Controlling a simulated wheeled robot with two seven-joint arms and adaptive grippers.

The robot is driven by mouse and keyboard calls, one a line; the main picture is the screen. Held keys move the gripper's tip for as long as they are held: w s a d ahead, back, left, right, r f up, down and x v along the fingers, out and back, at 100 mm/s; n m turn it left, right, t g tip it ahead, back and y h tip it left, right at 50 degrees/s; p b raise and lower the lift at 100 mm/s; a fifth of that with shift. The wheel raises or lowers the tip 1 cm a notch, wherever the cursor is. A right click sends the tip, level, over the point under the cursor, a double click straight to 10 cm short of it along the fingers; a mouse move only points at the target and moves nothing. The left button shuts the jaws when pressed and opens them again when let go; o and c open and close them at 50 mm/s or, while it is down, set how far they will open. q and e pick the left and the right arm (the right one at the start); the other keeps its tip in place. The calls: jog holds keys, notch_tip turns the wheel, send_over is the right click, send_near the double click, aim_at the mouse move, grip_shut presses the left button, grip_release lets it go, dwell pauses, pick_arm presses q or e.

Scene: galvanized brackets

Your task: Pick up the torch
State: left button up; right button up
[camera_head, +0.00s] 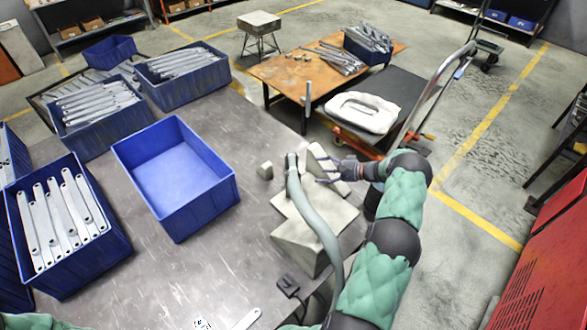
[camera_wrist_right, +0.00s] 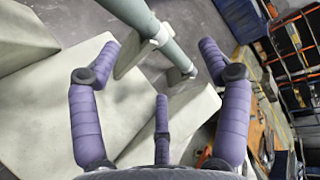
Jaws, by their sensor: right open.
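The torch (camera_head: 318,215) appears as a grey-green curved tube. It rests over pale angular blocks (camera_head: 299,241) at the right edge of the metal table. In the right wrist view the torch (camera_wrist_right: 152,22) runs from the top edge down to the right, across a pale notched support (camera_wrist_right: 134,55). My right gripper (camera_head: 324,171) is beside the torch's upper end, on its right. In the wrist view the purple fingers of my right gripper (camera_wrist_right: 158,72) are spread wide and empty, with the tube beyond or between their tips; contact is not visible. My left gripper is out of view.
An empty blue bin (camera_head: 211,208) stands left of the blocks. Blue bins of galvanized brackets (camera_head: 75,238) fill the table's left side. A dark small item (camera_head: 288,286) lies near the front edge. A cart with a white part (camera_head: 362,112) stands behind my right arm.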

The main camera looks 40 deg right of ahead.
aim_at(292, 163)
pick_arm(q)
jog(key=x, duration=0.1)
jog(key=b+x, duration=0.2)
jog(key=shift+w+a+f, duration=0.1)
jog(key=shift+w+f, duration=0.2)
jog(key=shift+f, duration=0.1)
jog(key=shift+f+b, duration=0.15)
jog(key=shift+b, duration=0.15)
pick_arm(e)
jog(key=shift+w+a+f, duration=0.85)
jog(key=shift+w+f, duration=0.25)
jog(key=shift+w, duration=0.45)
jog(key=shift+w+a+f, duration=0.9)
jog(key=shift+w+f, duration=0.25)
jog(key=shift+w, duration=0.35)
jog(key=shift+w+a+f, duration=0.85)
jog(key=shift+w+f, duration=0.25)
jog(key=shift+w, duration=0.45)
jog(key=shift+r, duration=0.1)
jog(key=c, duration=1.3)
